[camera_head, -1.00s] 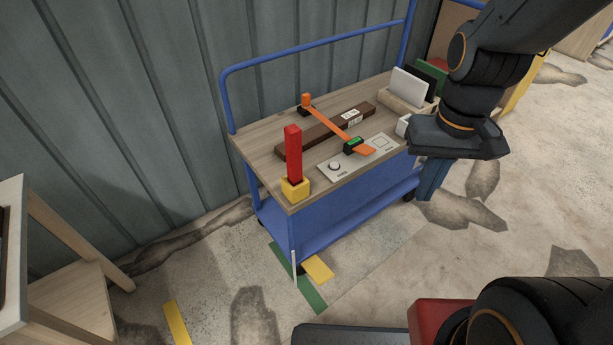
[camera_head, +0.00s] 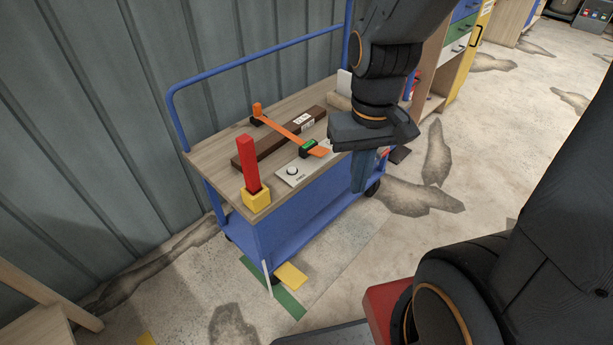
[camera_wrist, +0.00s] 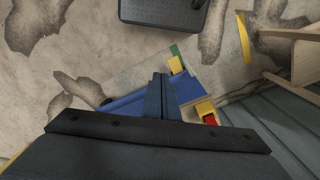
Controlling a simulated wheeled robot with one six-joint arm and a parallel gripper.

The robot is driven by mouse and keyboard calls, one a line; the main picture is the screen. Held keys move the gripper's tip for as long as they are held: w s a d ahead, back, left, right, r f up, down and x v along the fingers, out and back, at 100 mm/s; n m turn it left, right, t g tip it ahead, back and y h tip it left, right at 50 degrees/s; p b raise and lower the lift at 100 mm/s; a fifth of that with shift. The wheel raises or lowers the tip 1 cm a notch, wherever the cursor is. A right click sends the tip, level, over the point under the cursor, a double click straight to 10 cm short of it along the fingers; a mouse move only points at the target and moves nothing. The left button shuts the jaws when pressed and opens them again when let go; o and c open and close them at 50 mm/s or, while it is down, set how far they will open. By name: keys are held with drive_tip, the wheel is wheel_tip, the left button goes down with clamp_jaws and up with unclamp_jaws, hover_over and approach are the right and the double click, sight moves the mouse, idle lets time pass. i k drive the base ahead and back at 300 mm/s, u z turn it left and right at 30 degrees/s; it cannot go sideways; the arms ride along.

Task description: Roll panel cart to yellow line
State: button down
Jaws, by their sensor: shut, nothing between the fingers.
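The panel cart (camera_head: 310,212) has blue sides, a wood top and a blue rail along the wall side. It stands beside the corrugated wall and also shows in the wrist view (camera_wrist: 126,105). A short yellow floor strip (camera_head: 147,339) is at the bottom left, apart from the cart; a yellow strip (camera_wrist: 244,38) also shows in the wrist view.
On the cart top are a red post in a yellow block (camera_head: 254,185), a dark bar (camera_head: 275,143), an orange clamp (camera_head: 285,131) and a panel (camera_head: 292,171). A wooden stand (camera_head: 35,290) is at left, a drawer cabinet (camera_head: 452,50) at upper right. Cracked floor at right is open.

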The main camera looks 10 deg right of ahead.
sight(271, 226)
drive_tip(key=u, duration=0.05)
drive_tip(key=k, duration=0.55)
drive_tip(key=z, duration=0.85)
drive_tip(key=i, duration=1)
drive_tip(key=u, duration=0.1)
